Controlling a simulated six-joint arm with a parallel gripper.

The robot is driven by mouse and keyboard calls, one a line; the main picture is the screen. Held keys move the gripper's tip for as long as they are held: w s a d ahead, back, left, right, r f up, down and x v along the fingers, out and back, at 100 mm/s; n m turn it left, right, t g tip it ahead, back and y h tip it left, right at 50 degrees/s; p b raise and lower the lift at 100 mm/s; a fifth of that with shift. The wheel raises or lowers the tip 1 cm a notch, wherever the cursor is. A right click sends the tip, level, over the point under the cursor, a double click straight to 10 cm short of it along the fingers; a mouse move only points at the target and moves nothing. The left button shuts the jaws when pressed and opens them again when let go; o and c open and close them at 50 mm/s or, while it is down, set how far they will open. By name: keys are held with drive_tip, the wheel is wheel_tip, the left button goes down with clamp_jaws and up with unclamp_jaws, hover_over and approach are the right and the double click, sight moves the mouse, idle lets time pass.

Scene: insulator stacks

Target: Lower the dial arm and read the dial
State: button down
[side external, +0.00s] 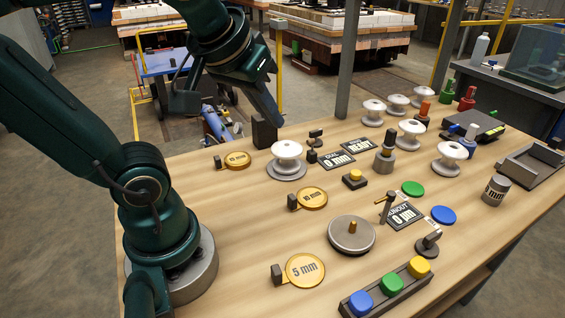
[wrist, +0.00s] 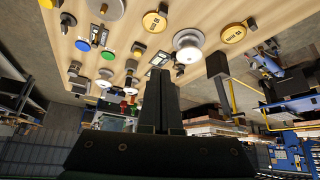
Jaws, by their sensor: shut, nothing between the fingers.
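My gripper (side external: 279,122) is shut and empty, above the far left edge of the table; its two dark fingers are together in the wrist view (wrist: 163,92). A dark plaque (side external: 338,160) reads what looks like "DIAL 0 mm", with a second plaque (side external: 357,146) beside it. A small dark lever-like fixture (side external: 316,138) stands by the plaques; I cannot tell whether it is the dial arm. A white insulator (side external: 287,150) stands on a grey round base near my gripper, and it also shows in the wrist view (wrist: 188,40).
A dark upright block (side external: 265,134) stands close to my fingertips. Yellow gauge discs (side external: 305,269) lie along the left side. Several white insulators (side external: 411,130) stand at the back right. Another plaque (side external: 404,215) reads "0 µm". A button box (side external: 388,288) sits at the front.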

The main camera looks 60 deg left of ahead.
drive_tip(key=w+a+r+n+g+y, duration=0.2)
drive_tip(key=w+a+r+n+y, duration=0.15)
drive_tip(key=a, duration=0.45)
drive_tip(key=w+a+r+n+g+y, duration=0.1)
drive_tip(key=w+a+r+n+y, duration=0.1)
drive_tip(key=a+n, duration=0.4)
drive_tip(key=w+a+r+n+g+y, duration=0.2)
drive_tip(key=a+r+n, duration=0.1)
drive_tip(key=a, duration=0.6)
drive_tip(key=shift+g, duration=0.5)
drive_tip(key=shift+d+f+x, duration=0.3)
drive_tip(key=shift+f+x, duration=0.05)
drive_tip(key=shift+x, duration=1.5)
drive_tip(key=shift+d+f+x, duration=0.25)
drive_tip(key=shift+f+x, duration=0.1)
drive_tip(key=shift+x, duration=1.55)
drive_tip(key=shift+d+f+x, duration=0.3)
drive_tip(key=shift+f+x, duration=0.05)
drive_tip(key=shift+x, duration=1.5)
drive_tip(key=shift+d, duration=0.1)
drive_tip(key=shift+d+r+y, duration=0.1)
drive_tip(key=shift+d+y, duration=0.3)
drive_tip(key=shift+y, duration=0.05)
